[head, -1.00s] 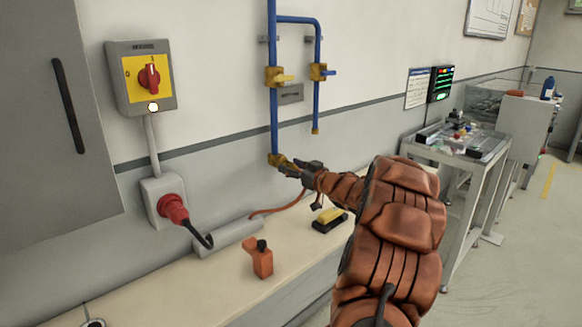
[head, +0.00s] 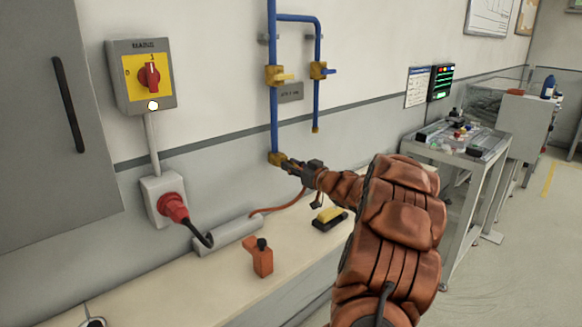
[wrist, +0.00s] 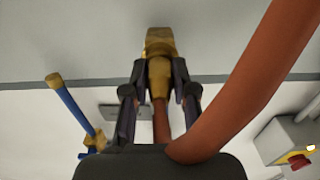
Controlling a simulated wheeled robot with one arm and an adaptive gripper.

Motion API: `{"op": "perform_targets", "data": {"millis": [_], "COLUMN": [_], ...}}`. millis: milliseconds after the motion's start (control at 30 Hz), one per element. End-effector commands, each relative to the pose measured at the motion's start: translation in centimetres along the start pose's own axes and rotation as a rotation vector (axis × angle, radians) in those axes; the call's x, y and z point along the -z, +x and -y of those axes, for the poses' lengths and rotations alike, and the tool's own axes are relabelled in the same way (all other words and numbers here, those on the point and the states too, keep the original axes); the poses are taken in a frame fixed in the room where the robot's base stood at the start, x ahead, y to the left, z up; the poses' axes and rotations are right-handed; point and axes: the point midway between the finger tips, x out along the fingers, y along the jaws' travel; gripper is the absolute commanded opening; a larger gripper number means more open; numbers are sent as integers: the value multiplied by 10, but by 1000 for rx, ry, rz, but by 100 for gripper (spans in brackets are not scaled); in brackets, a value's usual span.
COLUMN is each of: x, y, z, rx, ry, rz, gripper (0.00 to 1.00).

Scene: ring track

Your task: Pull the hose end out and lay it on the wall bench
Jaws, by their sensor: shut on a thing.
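The wall bench (head: 215,285) is a long cream top along the wall. A blue pipe (head: 274,120) runs down the wall to a yellow-brass outlet (head: 276,158). My gripper (head: 288,164) is at this outlet, shut on the brass hose end (wrist: 159,76). In the wrist view my gripper (wrist: 160,72) has one finger on each side of the hose end, which meets the outlet block (wrist: 160,41) with no clear gap. The orange hose (head: 284,206) hangs from my gripper towards the bench; it crosses the wrist view (wrist: 238,88) closely.
On the bench are a grey trunking box (head: 228,237), an orange block with a black knob (head: 262,260) and a yellow-black brush-like item (head: 328,218). A red plug (head: 174,208) sits in a wall socket at left. The front of the bench is clear.

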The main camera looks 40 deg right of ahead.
Motion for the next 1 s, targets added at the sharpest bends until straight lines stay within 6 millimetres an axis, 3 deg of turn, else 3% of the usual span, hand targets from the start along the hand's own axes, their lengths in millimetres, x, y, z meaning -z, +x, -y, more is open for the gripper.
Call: {"op": "perform_targets", "data": {"millis": [1000], "x": [0], "y": [-28], "z": [0], "rx": [0], "ry": [1], "rz": [0], "gripper": [0]}}
